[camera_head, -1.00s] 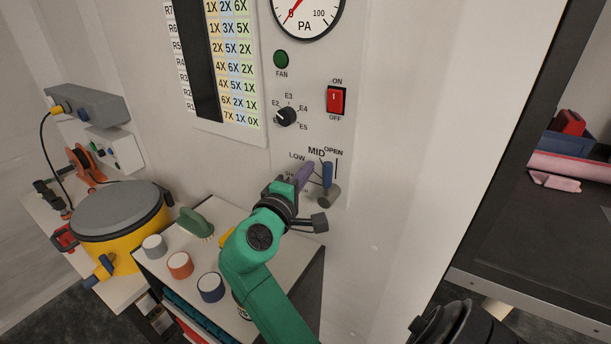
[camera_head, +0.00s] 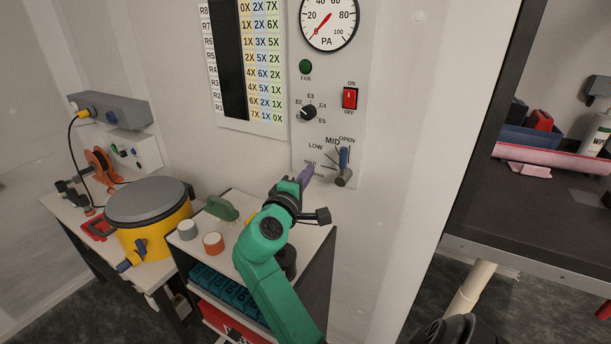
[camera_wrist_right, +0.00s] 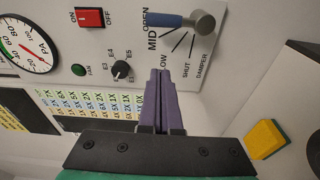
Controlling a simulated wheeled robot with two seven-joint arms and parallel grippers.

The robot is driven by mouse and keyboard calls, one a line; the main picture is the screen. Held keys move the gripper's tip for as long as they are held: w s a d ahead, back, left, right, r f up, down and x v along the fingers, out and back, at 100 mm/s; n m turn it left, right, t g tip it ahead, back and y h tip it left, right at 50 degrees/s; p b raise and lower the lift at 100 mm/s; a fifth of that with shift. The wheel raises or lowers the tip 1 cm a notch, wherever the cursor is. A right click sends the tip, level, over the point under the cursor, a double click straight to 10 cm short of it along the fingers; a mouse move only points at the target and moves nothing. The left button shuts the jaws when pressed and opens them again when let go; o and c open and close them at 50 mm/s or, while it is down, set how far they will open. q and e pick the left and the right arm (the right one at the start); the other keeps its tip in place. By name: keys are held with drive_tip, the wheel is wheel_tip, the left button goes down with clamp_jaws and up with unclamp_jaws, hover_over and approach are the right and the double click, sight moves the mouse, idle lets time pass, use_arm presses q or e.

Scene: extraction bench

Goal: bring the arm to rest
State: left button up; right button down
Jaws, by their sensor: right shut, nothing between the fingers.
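My right gripper (camera_head: 306,174), at the end of the green arm, has its purple fingers shut with nothing between them. It is in front of the wall panel, below and left of the damper lever (camera_head: 344,158). The lever's blue handle points up toward the OPEN mark. In the right wrist view the closed fingers (camera_wrist_right: 160,76) point toward the panel, and the lever (camera_wrist_right: 172,20) shows apart from them at the top. My left gripper is not in view.
A small cart (camera_head: 318,238) with cups and a green-handled brush (camera_head: 222,208) stands below the arm. A yellow pot (camera_head: 152,240) with a grey lid is at left. A dark shelf (camera_head: 520,215) is at right. The panel has a red switch (camera_head: 350,98) and a black knob (camera_head: 308,112).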

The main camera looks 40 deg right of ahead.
drive_tip(key=s+a+f+m+y, duration=0.15)
drive_tip(key=f+y, duration=0.25)
drive_tip(key=f, duration=0.4)
drive_tip(key=s+a+f+y, duration=0.2)
drive_tip(key=s+f+y, duration=0.1)
drive_tip(key=f, duration=0.6)
drive_tip(key=s+a+f+m+g+y, duration=0.1)
drive_tip(key=s+a+f+g+y, duration=0.3)
drive_tip(key=s+a+f+y, duration=0.7)
drive_tip(key=a+f+g+h, duration=0.1)
drive_tip(key=a+f+h, duration=0.15)
drive_tip(key=f, duration=1.35)
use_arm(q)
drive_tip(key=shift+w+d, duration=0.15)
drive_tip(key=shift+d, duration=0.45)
use_arm(e)
drive_tip(key=s+d+f+g, duration=0.1)
drive_tip(key=s+d+f, duration=0.1)
drive_tip(key=s+f, duration=1.8)
wheel_tip(320, 180, down, 3)
drive_tip(key=shift+d+r+g+y, duration=0.1)
drive_tip(key=shift+d+g+y, duration=0.25)
drive_tip(key=shift+g, duration=0.05)
